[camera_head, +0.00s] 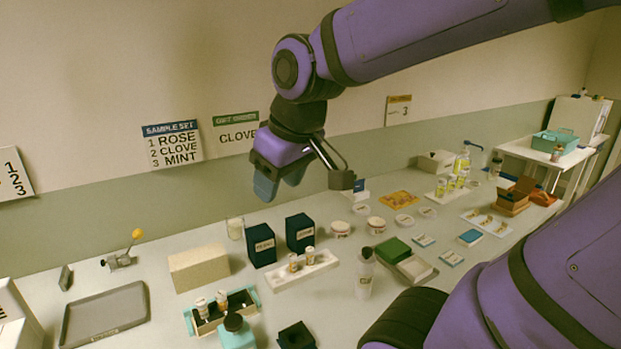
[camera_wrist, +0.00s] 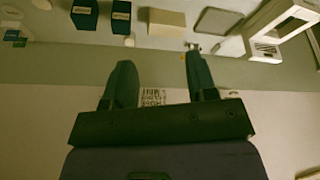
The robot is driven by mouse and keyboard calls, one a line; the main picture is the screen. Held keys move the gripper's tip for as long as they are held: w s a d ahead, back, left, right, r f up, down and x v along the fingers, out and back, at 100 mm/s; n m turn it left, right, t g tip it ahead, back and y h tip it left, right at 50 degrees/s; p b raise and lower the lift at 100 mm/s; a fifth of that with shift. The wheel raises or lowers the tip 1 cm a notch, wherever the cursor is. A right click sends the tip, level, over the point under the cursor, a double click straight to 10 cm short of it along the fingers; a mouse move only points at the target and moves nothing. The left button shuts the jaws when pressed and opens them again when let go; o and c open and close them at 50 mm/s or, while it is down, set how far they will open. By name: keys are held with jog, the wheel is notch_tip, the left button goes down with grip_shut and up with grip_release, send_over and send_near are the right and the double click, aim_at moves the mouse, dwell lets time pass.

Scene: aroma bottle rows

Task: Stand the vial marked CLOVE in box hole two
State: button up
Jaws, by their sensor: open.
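My gripper (camera_head: 279,190) is open and empty, raised high above the table near the wall. In the wrist view its two fingers (camera_wrist: 160,88) are spread with nothing between them. A teal-sided box with a dark inside (camera_head: 254,294) stands at the front of the table. Two small vials, one (camera_head: 202,307) left and one (camera_head: 222,300) right, stand in it. A white rack (camera_head: 325,263) to its right holds two more vials, one (camera_head: 293,262) left and one (camera_head: 310,254) right. The vial labels are too small to read, so I cannot tell which is CLOVE. Hole numbers are not legible.
Two dark blue boxes (camera_head: 261,245) (camera_head: 299,232) stand behind the rack. A tan block (camera_head: 199,268), a grey tray (camera_head: 105,315) and a teal dark-capped bottle (camera_head: 237,336) are nearby. A wall sign (camera_head: 172,145) lists 1 ROSE, 2 CLOVE, 3 MINT; another (camera_head: 237,132) reads CLOVE.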

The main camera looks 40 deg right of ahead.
jog(key=s+r+m+t, duration=0.1)
jog(key=s+r+m, duration=0.1)
jog(key=s, duration=0.4)
jog(key=shift+s+d, duration=0.15)
jog(key=shift+d, duration=0.3)
